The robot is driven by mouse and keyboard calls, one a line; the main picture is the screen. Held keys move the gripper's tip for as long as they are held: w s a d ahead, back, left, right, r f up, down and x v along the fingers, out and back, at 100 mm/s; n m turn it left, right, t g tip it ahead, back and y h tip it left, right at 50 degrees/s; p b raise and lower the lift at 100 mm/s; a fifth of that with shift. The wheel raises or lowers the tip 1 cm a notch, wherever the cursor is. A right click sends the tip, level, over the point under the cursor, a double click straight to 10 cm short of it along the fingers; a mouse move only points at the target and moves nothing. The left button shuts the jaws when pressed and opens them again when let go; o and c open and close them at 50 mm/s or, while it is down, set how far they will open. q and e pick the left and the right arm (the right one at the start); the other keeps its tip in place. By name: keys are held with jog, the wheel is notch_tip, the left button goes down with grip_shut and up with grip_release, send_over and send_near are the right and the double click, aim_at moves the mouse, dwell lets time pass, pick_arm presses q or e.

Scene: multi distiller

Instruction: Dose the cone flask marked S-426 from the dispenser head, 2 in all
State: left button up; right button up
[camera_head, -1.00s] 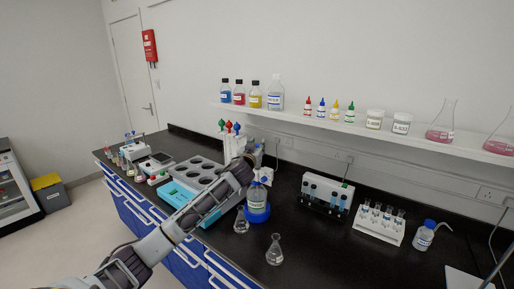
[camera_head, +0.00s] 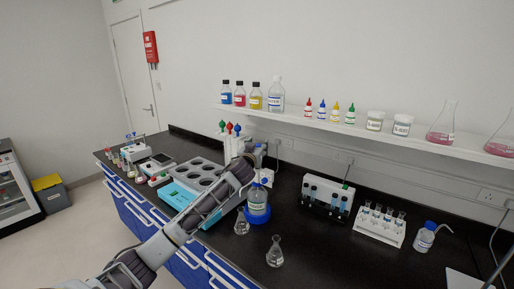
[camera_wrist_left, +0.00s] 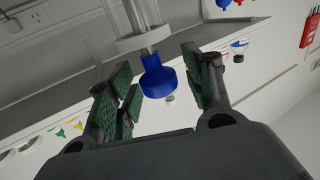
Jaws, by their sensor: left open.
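A reagent bottle (camera_head: 257,199) with a blue-and-white dispenser head (camera_head: 266,180) stands upright in a blue ring base (camera_head: 259,218) on the black bench. Two clear cone flasks stand in front of it, a nearer one (camera_head: 275,252) and another (camera_head: 241,222) close to the ring; I cannot read their labels. My left gripper (camera_head: 257,163) is above and beside the dispenser head, partly hiding it. In the left wrist view, the open left fingers (camera_wrist_left: 158,72) sit either side of a blue knob (camera_wrist_left: 157,80) on a clear and white stem; no grip shows. My right gripper is out of view.
Left of the bottle are a grey block with round wells (camera_head: 200,174) and a teal tray (camera_head: 178,196). A wall shelf (camera_head: 380,130) holds bottles. The front bench is clear right of the flasks.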

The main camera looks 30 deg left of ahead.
pick_arm(q)
jog(key=v, duration=1.2)
dwell(0.7)
